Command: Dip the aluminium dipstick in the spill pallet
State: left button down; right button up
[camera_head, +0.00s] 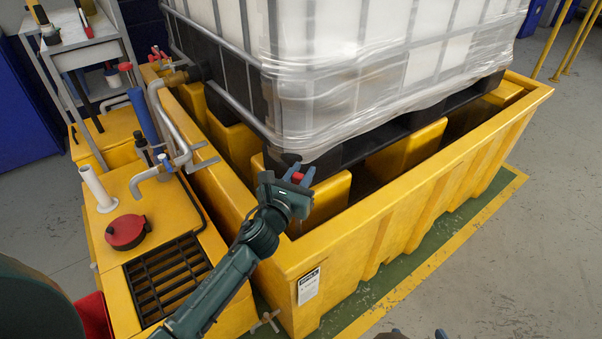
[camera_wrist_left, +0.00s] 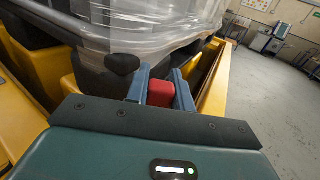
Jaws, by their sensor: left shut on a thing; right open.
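The yellow spill pallet (camera_head: 380,240) fills the middle of the head view under the tank. My left gripper (camera_head: 297,177) is over the pallet's front corner, inside the rim. It is shut on a red block (camera_head: 297,177), which also shows between the fingers in the left wrist view (camera_wrist_left: 160,93). The block looks like the grip of the aluminium dipstick; no rod shows, so I cannot tell how far it reaches down. The pallet wall shows to the right in the wrist view (camera_wrist_left: 214,88). My right gripper (camera_head: 420,335) is open at the bottom edge, only its fingertips showing.
A caged white tank (camera_head: 370,60) in clear wrap stands on a black pallet (camera_head: 425,122), close behind my left gripper. A yellow unit (camera_head: 150,215) with pipes, a red cap (camera_head: 126,231) and a black grate (camera_head: 165,280) stands left. Open floor lies right.

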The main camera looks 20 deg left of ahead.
pick_arm(q)
notch_tip(320, 180, up, 61)
jog(key=p, duration=1.6)
jog(key=shift+r, duration=0.2)
pick_arm(e)
notch_tip(320, 180, up, 6)
jog(key=s+d+g+h, duration=0.1)
jog(key=d+g, duration=0.1)
jog(key=shift+s+d+n+g+h, duration=0.15)
jog(key=shift+d+n+g+h, duration=0.15)
jog(key=shift+d+h, duration=0.1)
jog(key=shift+a+f, duration=0.1)
